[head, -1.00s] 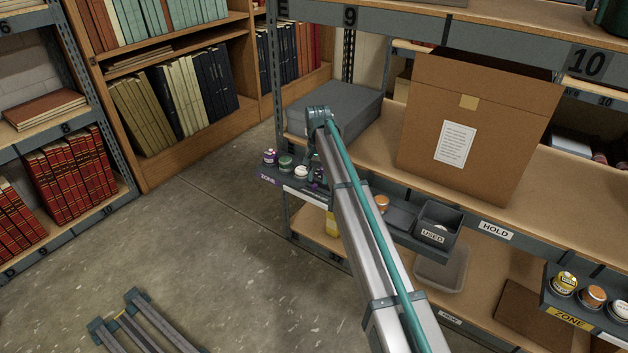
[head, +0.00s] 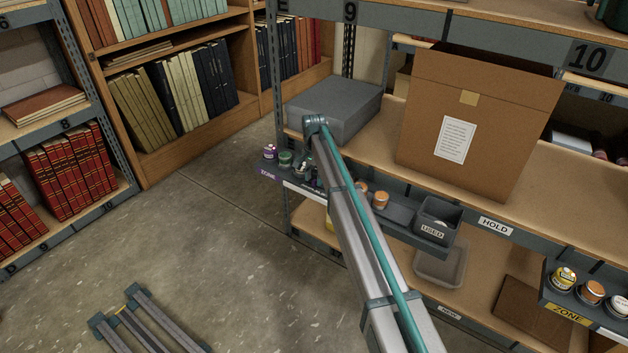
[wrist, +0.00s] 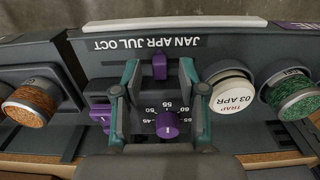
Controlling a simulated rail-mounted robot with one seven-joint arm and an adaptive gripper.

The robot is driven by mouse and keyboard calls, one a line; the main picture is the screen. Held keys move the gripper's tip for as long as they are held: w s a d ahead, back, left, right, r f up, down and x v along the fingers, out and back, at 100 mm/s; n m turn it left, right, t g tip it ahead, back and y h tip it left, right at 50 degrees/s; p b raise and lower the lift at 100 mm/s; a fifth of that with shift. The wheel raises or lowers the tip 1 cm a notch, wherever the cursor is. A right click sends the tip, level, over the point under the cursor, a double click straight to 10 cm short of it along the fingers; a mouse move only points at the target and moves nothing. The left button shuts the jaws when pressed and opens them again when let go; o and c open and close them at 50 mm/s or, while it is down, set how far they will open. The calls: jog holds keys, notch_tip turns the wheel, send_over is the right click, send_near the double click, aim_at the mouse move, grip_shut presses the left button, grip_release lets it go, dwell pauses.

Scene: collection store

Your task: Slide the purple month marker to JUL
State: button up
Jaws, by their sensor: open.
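The letters appear upside down, and I cannot tell which month the tab lines up with. My gripper (wrist: 160,75) is open, its teal-edged fingers on either side of the tab with a gap at each side. A round purple knob (wrist: 167,124) on a number scale lies between the fingers, nearer the palm. Another purple piece (wrist: 100,112) shows left of the fingers. In the head view my arm hides the marker.
A white-lidded jar marked TRAP 03 APR (wrist: 232,97) stands close to the right finger. A green jar (wrist: 293,98) is farther right and an orange jar (wrist: 30,105) is at left. A USED bin (head: 437,222) and a cardboard box (head: 480,125) are on the shelving.

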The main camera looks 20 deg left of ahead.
jog(key=shift+f, duration=0.65)
grip_shut()
